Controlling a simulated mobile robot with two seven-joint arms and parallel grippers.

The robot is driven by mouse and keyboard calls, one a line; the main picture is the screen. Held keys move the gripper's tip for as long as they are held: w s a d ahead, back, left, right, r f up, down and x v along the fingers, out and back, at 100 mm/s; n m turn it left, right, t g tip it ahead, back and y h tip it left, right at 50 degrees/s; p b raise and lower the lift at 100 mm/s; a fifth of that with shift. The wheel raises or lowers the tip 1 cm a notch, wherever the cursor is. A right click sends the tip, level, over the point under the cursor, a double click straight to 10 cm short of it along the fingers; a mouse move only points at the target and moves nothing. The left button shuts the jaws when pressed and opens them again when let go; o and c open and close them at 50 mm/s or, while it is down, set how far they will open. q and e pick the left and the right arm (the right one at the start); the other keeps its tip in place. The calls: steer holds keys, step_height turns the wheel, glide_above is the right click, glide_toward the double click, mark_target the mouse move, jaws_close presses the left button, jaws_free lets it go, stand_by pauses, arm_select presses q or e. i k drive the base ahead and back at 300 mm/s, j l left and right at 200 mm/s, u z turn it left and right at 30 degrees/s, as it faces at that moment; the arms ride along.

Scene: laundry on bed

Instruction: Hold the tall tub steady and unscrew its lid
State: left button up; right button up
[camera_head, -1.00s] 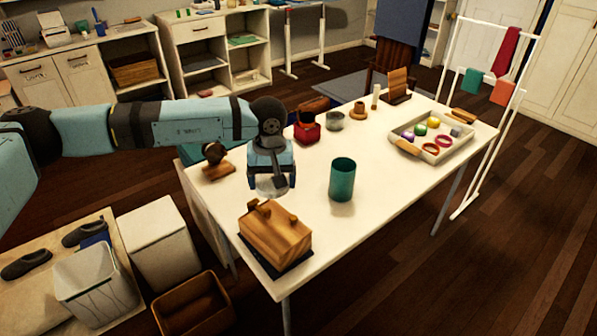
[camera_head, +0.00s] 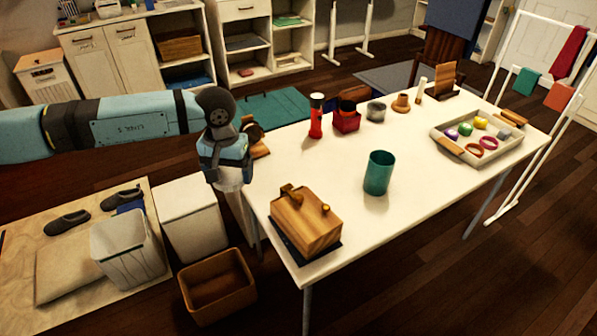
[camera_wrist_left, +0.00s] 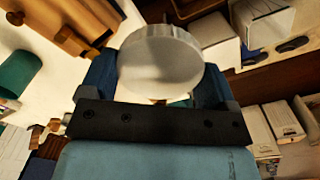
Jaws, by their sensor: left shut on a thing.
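A round white lid (camera_wrist_left: 160,60) sits between the fingers of my left gripper (camera_head: 229,180), which is shut on it. In the head view the pale lid (camera_head: 230,187) shows below the gripper, at the table's left edge. A tall teal tub (camera_head: 377,175) stands upright with its top open on the middle of the table, well to the right of my left gripper. Part of a teal cylinder (camera_wrist_left: 17,75) also shows at the left of the left wrist view. My right gripper is not in view.
A wooden box (camera_head: 305,222) stands on a dark base at the table's near left. A red bottle (camera_head: 316,120), red container (camera_head: 346,122) and tray (camera_head: 450,138) stand farther back. White bin (camera_head: 195,225) and brown bin (camera_head: 213,292) are on the floor.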

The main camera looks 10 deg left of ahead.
mark_target(381, 164)
steer(key=i+l+u, duration=0.2)
steer(key=l+u, duration=0.2)
steer(key=i+l+u, duration=0.2)
steer(key=l, duration=0.2)
steer(key=i+l, duration=0.1)
steer(key=l, duration=0.25)
steer(key=i+l+u, duration=0.1)
steer(key=l, duration=0.25)
steer(key=i+l, duration=0.1)
steer(key=l, duration=0.25)
steer(key=i+l, duration=0.1)
steer(key=l, duration=0.3)
steer(key=u, duration=0.05)
